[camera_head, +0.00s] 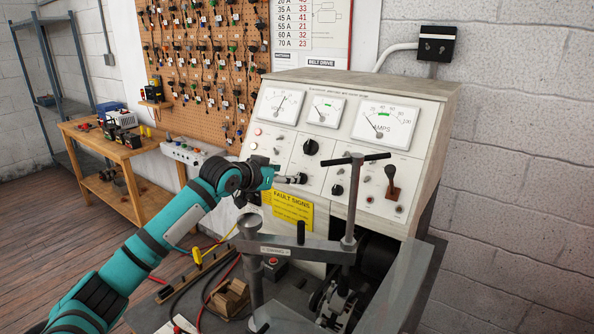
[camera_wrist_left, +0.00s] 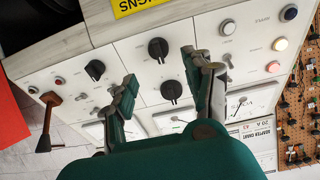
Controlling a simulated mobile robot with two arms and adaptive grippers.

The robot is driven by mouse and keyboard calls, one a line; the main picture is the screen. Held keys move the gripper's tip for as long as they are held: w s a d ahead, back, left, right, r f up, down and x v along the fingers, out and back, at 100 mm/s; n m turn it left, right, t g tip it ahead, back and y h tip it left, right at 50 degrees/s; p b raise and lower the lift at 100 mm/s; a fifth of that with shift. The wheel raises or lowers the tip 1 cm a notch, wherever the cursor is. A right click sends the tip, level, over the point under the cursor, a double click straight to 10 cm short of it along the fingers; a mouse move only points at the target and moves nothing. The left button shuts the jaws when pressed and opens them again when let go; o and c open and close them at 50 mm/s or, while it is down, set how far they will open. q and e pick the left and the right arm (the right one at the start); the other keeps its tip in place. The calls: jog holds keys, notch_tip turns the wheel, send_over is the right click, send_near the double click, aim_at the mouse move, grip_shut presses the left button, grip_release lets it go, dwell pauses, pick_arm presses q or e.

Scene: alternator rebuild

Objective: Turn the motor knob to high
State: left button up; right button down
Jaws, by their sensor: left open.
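A pale test-bench panel (camera_head: 265,150) carries three black knobs: an upper one (camera_head: 310,146), a lower right one (camera_head: 337,190) and one (camera_head: 301,178) at my gripper. In the left wrist view the panel is upside down, with the upper knob (camera_wrist_left: 171,91), the knob nearest my gripper (camera_wrist_left: 158,48) and the lower right knob (camera_wrist_left: 95,70). Their labels are too small to read, so I cannot tell which is the motor knob. My left gripper (camera_head: 287,179) faces the panel; its open fingers (camera_wrist_left: 160,67) appear either side of the nearest knob. Contact is unclear. My right gripper is out of view.
A red-brown lever (camera_head: 391,182) and small switches sit right on the panel, gauges (camera_head: 387,122) above. A T-handled post (camera_head: 351,205) and clamp arm (camera_head: 290,250) stand in front. A yellow sign (camera_head: 292,208) is below. A wooden workbench (camera_head: 115,150) stands left.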

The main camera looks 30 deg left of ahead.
pick_arm(q)
jog(key=p+x, duration=0.1)
jog(key=x, duration=0.6)
jog(key=shift+p, duration=0.3)
jog(key=c, duration=1.1)
jog(key=shift+o, duration=0.2)
